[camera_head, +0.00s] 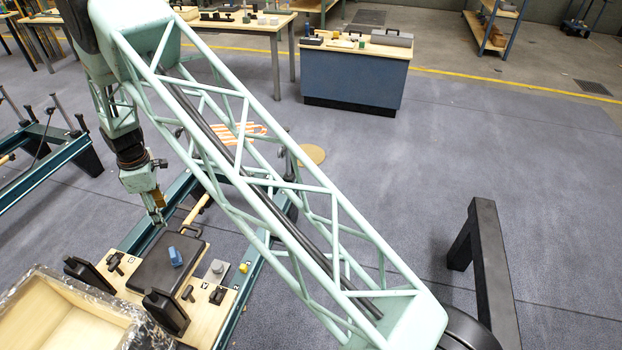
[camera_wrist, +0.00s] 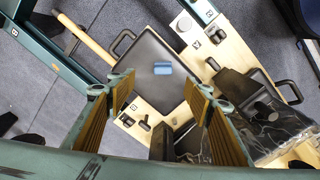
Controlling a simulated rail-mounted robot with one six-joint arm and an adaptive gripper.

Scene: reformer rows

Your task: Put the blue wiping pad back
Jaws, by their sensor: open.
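The blue wiping pad (camera_head: 176,257) lies on a black padded carriage (camera_head: 150,270). In the wrist view the pad (camera_wrist: 162,68) is near the middle of the black pad top (camera_wrist: 150,92), just beyond the fingertips. My gripper (camera_head: 157,216) hangs above the far side of the carriage, pointing down. In the wrist view my gripper (camera_wrist: 160,90) has its fingers wide apart, with nothing held between them. The blue pad appears in line with the gap between the fingers, below them.
A pale wooden board (camera_head: 210,310) with small labels and black knobs surrounds the carriage. Black shoulder rests (camera_head: 165,310) rise beside it. An open wooden box (camera_head: 70,320) is at lower left. A wooden bar (camera_wrist: 85,38) lies beyond. Free floor is at right.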

